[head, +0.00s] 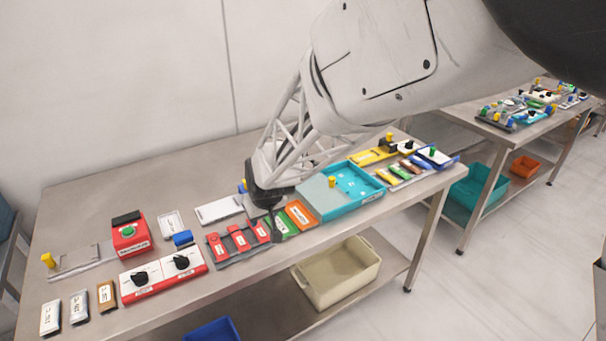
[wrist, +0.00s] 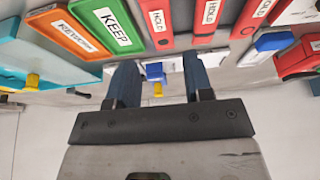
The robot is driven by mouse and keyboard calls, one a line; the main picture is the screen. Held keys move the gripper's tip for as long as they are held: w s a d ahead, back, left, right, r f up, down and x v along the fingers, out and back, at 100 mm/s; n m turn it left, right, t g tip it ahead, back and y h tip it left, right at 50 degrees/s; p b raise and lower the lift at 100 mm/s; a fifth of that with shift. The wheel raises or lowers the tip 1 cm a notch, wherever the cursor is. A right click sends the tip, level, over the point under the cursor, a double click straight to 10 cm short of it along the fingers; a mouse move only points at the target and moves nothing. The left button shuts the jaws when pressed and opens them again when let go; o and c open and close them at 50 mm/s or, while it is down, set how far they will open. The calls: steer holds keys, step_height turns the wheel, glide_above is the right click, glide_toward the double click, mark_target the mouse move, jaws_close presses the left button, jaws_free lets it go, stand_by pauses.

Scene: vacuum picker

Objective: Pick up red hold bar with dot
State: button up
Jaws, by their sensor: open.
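Three red bars marked HOLD lie side by side in a grey rack in the head view: a left one (head: 218,249), a middle one (head: 239,241) and a right one (head: 260,232). The wrist view shows them at the top: one next to the green bar (wrist: 160,26), a middle one (wrist: 207,22) and a far one (wrist: 250,18). My gripper (head: 275,234) is over the right end of the rack, near the green bar. In the wrist view its two fingers (wrist: 160,75) are apart, with nothing held between them.
A green KEEP bar (wrist: 107,24) and an orange bar (wrist: 62,32) lie beside the red ones. A teal tray (head: 312,204) stands to their right.

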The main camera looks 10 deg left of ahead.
mark_target(259, 229)
steer(key=shift+x, duration=1.3)
steer(key=shift+f, duration=0.1)
steer(key=shift+x, duration=2.45)
steer(key=shift+c, duration=0.2)
steer(key=c, duration=0.7)
